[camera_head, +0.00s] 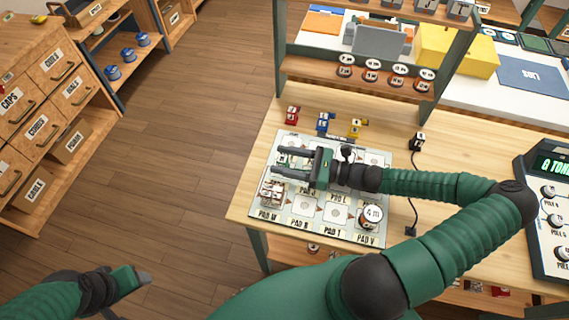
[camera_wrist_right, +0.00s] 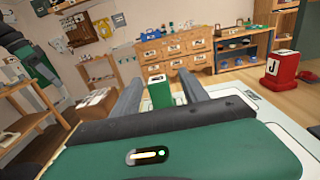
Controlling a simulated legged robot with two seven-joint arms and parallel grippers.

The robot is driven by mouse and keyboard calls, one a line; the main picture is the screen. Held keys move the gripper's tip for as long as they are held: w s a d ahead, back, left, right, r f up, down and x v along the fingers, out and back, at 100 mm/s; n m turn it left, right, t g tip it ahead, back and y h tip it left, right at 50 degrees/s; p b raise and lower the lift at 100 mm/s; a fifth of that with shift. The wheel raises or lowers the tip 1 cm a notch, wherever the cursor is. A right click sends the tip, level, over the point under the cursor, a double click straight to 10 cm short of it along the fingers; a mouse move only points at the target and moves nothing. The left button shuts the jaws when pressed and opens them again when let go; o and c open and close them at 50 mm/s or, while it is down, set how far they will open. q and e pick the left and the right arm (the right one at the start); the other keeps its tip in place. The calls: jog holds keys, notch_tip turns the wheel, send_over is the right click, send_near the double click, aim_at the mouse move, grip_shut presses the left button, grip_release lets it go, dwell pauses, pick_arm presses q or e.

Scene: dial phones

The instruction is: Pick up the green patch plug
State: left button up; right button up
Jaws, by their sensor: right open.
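The green patch plug (camera_wrist_right: 159,94) stands upright in the right wrist view, with a pale labelled top. It is between the two fingers of my right gripper (camera_wrist_right: 158,82), with a gap on each side. In the head view my right gripper (camera_head: 275,161) reaches leftward, low over the pad board (camera_head: 325,228), its fingers open and empty. The plug is hard to make out there among the fingers. My left gripper (camera_head: 137,279) is at the lower left, away from the table; its jaw opening is unclear.
Red (camera_head: 292,115), blue (camera_head: 324,123) and yellow (camera_head: 356,128) plugs stand behind the board. A black plug (camera_head: 417,142) with a cord is to its right. A dial (camera_head: 371,215) sits on the board's front right. A shelf (camera_head: 360,85) rises behind; a console (camera_head: 550,210) stands right.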

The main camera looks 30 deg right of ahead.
jog(key=shift+w+a, duration=0.3)
jog(key=shift+a, duration=0.25)
jog(key=shift+s+d+r, duration=0.1)
jog(key=c, duration=0.3)
jog(key=shift+d, duration=0.45)
jog(key=c, duration=0.7)
jog(key=shift+a, duration=0.35)
grip_shut()
